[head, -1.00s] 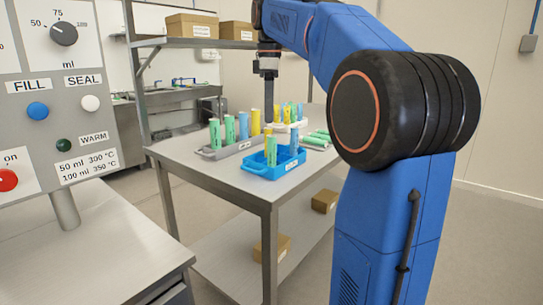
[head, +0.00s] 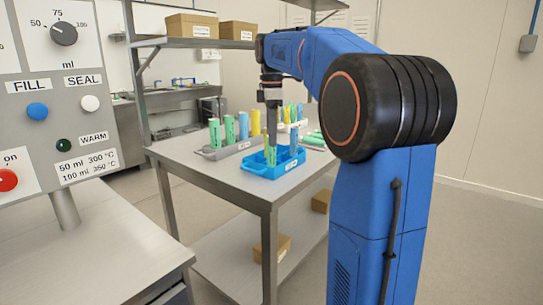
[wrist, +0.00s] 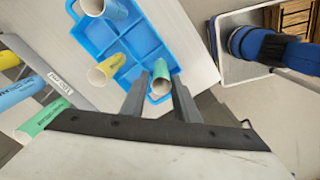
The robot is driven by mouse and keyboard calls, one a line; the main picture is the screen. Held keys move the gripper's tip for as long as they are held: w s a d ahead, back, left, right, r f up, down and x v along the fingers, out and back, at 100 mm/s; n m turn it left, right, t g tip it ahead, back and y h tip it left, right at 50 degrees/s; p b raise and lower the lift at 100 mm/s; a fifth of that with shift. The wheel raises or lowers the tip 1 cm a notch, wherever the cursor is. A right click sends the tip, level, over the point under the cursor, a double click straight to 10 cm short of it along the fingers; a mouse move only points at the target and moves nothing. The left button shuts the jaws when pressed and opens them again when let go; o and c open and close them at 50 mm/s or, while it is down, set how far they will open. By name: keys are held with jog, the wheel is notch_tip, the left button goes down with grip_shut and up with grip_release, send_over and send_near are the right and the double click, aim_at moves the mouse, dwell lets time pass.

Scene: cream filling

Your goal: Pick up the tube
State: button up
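A blue tray (head: 262,170) stands near the front of the metal table; it also shows in the wrist view (wrist: 140,42). A green tube (head: 271,157) stands in it, and its open top shows in the wrist view (wrist: 160,86). A yellow tube (wrist: 106,68) and a blue tube (head: 294,138) also stand in the tray. My gripper (head: 272,146) points down over the tray. In the wrist view my gripper (wrist: 159,80) is open, with one finger on each side of the green tube. Whether a finger touches the tube is unclear.
A grey rack (head: 232,151) with several green, blue and yellow tubes stands left of the tray. A white holder with several tubes (head: 290,113) is behind, and green tubes (head: 314,138) lie at right. A control panel (head: 60,100) stands at near left.

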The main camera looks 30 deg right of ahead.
aim_at(271, 155)
jog(key=shift+a+f, duration=0.1)
jog(key=shift+f, duration=3.35)
jog(key=c, duration=0.7)
